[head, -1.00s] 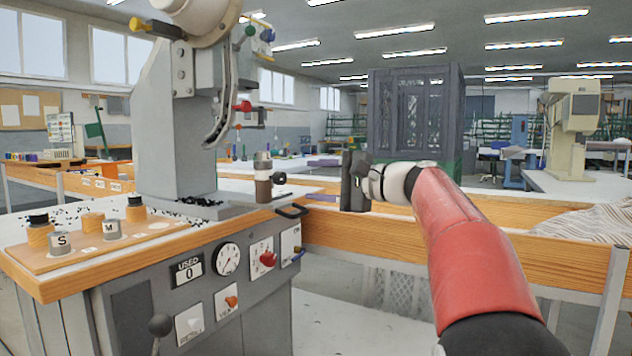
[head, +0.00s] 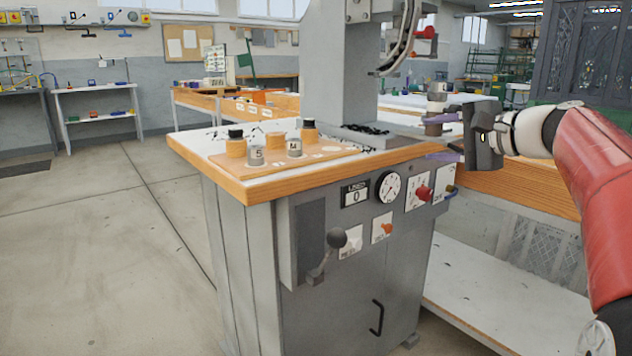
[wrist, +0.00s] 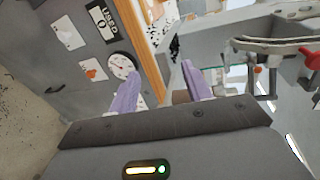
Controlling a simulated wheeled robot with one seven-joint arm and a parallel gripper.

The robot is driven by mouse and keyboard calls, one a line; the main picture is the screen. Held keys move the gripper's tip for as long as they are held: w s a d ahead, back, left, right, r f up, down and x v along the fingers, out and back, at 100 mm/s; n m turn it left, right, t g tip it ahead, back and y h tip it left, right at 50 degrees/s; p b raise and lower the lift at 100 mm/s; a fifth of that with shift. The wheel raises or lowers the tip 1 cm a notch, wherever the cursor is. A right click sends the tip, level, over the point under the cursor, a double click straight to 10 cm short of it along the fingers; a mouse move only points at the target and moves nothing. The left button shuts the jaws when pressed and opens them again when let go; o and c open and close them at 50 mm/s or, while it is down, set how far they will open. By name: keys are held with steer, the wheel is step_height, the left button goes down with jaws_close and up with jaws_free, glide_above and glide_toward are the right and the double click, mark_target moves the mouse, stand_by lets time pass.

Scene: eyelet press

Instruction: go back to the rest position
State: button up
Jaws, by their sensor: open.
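My gripper (head: 440,137) is at the right of the head view, beside the right end of the press table. Its two purple fingers point left, apart, and also show in the wrist view (wrist: 160,88). The eyelet press (head: 340,75) stands on a grey cabinet (head: 345,285) with a wood-edged top. A small brown and grey cylinder (head: 436,104) shows behind the upper finger. In the wrist view a brown piece (wrist: 181,97) shows between the fingers; I cannot tell its distance. Nothing is clearly held.
A wooden board (head: 290,166) on the table's left carries several small dies. The cabinet front has a gauge (head: 388,187), a red knob (head: 424,193) and a ball-ended lever (head: 337,238). A long wood-edged bench (head: 520,185) runs at right.

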steer(key=s+a+f+n+g+h+p, duration=0.2)
steer(key=s+a+f+n+g+h, duration=0.25)
steer(key=s+a+f, duration=0.7)
steer(key=s+d+f+n+g+h+p, duration=0.1)
steer(key=s+d+f+n+h, duration=0.1)
steer(key=s+f, duration=0.5)
steer(key=s+d+f+n+h+p, duration=0.1)
steer(key=s+d+f+n+h, duration=0.1)
steer(key=s+f, duration=0.5)
steer(key=s+n+h, duration=0.1)
steer(key=s+n, duration=0.1)
steer(key=s, duration=0.2)
steer(key=shift+s+d+n+g, duration=0.2)
steer(key=shift+s+n+g, duration=0.05)
steer(key=shift+n+g, duration=0.1)
